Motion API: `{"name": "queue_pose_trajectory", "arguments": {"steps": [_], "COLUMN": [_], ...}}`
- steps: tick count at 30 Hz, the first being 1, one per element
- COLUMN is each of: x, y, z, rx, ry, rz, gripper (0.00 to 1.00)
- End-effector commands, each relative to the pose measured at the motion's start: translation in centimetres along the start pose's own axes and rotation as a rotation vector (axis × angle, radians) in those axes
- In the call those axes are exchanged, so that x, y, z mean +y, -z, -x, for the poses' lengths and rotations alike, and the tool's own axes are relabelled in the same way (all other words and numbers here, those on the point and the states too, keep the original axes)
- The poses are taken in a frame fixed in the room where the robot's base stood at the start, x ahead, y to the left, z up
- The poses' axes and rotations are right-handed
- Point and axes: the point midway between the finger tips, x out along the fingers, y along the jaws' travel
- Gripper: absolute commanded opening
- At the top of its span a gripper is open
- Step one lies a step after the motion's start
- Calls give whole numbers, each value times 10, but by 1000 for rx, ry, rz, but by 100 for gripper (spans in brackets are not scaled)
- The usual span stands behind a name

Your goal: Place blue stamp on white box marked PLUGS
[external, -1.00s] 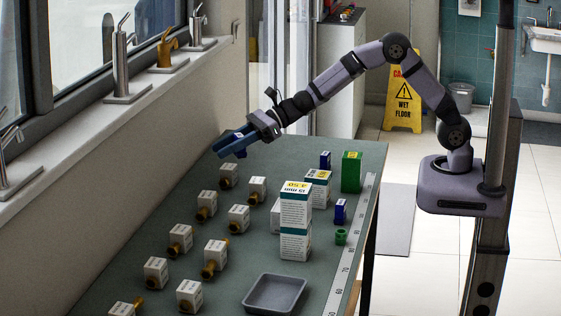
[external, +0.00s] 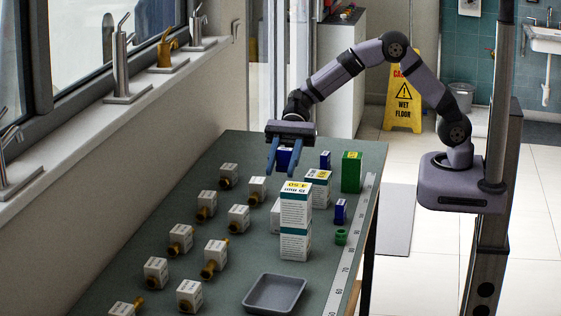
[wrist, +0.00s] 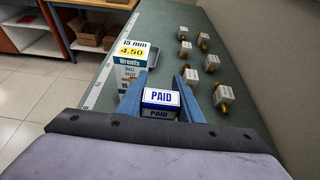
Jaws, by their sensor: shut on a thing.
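The blue stamp (external: 285,157), whose white label reads PAID in the wrist view (wrist: 160,97), is between the fingers of my gripper (external: 282,172). My gripper is shut on it and holds it above the far part of the green bench; the fingers flank it in the wrist view (wrist: 161,80). Several small white boxes with brass fittings stand on the left of the bench, among them one near the far end (external: 228,171) and one nearer the front (external: 189,291). Their labels are too small to read, so I cannot tell which is marked PLUGS.
A tall white ball valve box (external: 295,222) stands mid-bench, with a second yellow-topped box (external: 318,190) behind it. Blue items (external: 340,211), a green box (external: 351,172) and a green ring (external: 341,237) line the right side. A grey tray (external: 250,300) lies in front.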

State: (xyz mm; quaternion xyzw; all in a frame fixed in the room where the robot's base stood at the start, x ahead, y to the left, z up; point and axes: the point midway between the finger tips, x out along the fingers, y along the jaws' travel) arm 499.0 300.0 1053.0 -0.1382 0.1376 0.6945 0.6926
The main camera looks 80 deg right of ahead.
Motion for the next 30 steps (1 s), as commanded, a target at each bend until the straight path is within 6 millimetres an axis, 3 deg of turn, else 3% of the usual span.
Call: {"name": "queue_pose_trajectory", "arguments": {"steps": [9,19,30], "x": [0,0,-1], "y": [42,54,86], "z": [-17,-22,-35], "rx": [0,0,0], "ry": [1,2,3], "rz": [-6,-1,-1], "gripper": [10,10,10]}}
